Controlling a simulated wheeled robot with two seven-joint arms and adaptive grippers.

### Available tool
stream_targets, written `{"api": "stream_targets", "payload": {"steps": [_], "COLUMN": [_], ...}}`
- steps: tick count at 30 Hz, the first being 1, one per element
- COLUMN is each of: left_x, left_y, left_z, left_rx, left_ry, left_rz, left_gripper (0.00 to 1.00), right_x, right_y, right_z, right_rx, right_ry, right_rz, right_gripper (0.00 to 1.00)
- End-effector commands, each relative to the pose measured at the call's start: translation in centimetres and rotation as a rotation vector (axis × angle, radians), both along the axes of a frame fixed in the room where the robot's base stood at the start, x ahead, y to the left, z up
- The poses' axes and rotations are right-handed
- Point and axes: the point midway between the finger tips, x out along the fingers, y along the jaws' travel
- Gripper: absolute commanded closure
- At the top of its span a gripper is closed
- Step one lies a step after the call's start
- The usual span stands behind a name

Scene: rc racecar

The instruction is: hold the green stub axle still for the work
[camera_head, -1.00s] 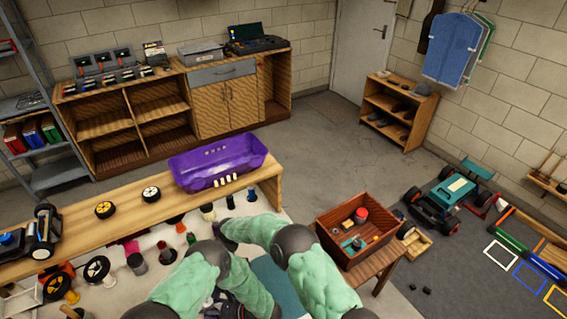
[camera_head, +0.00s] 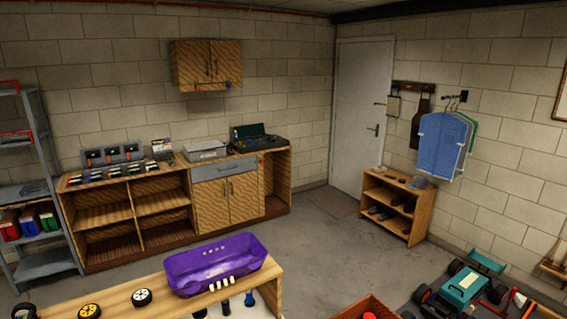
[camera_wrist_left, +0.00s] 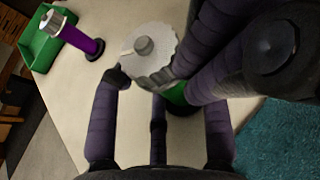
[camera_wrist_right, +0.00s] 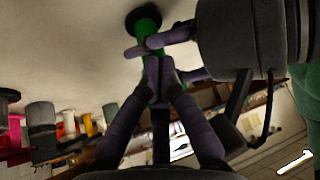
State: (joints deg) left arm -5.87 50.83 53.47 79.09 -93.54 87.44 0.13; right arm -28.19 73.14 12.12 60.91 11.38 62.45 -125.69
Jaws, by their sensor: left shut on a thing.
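The green stub axle (camera_wrist_left: 178,97) is mostly hidden in the left wrist view beneath a pale toothed disc (camera_wrist_left: 140,62) with a grey knob on top. My left gripper's (camera_wrist_left: 162,90) fingers are around it, shut on it. In the right wrist view the picture is upside down; the green axle (camera_wrist_right: 149,22) runs from a dark round foot, and left fingers cross it. My right gripper (camera_wrist_right: 160,72) has its fingertips close together at the axle; whether they grip anything is hidden. Neither gripper shows in the head view.
A purple post with a grey top (camera_wrist_left: 78,37) stands near a green tray (camera_wrist_left: 42,48) in the left wrist view. A teal mat (camera_wrist_left: 265,140) lies at right. The head view shows a purple bin (camera_head: 215,265) on a wooden shelf (camera_head: 180,303).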

Motion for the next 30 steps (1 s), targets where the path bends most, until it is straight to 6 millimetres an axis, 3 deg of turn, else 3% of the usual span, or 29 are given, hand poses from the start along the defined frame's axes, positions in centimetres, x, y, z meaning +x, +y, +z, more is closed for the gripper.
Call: {"api": "stream_targets", "payload": {"steps": [18,30], "left_x": [-0.2,-0.2], "left_y": [-0.1,0.0], "left_z": [-0.4,-0.1], "left_rx": [-0.003,0.000], "left_ry": [0.011,0.004], "left_rz": [-0.007,-0.001], "left_gripper": [0.89,0.89], "right_x": [0.7,0.9], "right_y": [0.2,0.3], "right_z": [6.4,6.2], "right_rx": [0.007,0.003], "right_ry": [-0.006,-0.005], "right_rz": [-0.003,-0.002], "right_gripper": [1.00,1.00]}}
